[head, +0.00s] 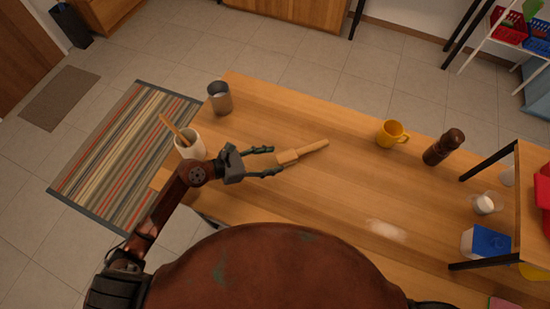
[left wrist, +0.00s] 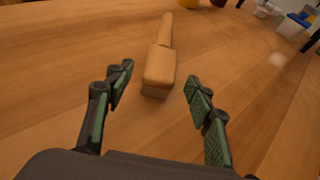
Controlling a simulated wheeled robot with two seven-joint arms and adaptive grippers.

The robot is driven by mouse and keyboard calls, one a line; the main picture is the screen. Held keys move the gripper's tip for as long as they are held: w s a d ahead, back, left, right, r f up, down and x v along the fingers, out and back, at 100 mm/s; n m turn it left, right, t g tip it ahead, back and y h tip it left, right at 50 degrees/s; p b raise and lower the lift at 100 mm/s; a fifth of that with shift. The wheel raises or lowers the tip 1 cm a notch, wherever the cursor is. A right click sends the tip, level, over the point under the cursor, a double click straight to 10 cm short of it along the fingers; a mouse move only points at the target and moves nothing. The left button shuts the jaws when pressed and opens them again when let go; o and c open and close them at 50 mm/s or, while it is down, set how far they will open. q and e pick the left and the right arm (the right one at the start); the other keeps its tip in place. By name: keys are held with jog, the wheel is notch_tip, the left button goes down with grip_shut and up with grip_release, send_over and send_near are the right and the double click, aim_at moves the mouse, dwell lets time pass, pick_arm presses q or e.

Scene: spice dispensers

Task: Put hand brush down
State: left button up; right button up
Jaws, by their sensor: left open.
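The wooden hand brush (head: 300,152) lies on the wooden table, its handle pointing right and away in the head view. In the left wrist view the brush (left wrist: 159,68) rests with its block end toward me and its handle pointing away. My left gripper (head: 276,161) is open at the block end of the brush. In the left wrist view the left gripper's fingers (left wrist: 160,88) are spread to either side of the block end, with clear gaps between. My right gripper does not show.
A white crock with utensils (head: 190,146) and a grey cup (head: 220,98) stand at the table's left end. A yellow mug (head: 391,133), a dark pepper mill (head: 443,147) and a small jar (head: 485,204) stand to the right. White powder (head: 386,231) lies on the table.

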pick_arm(q)
jog(key=v, duration=1)
jog(key=shift+s, duration=0.1)
jog(key=shift+a, duration=0.1)
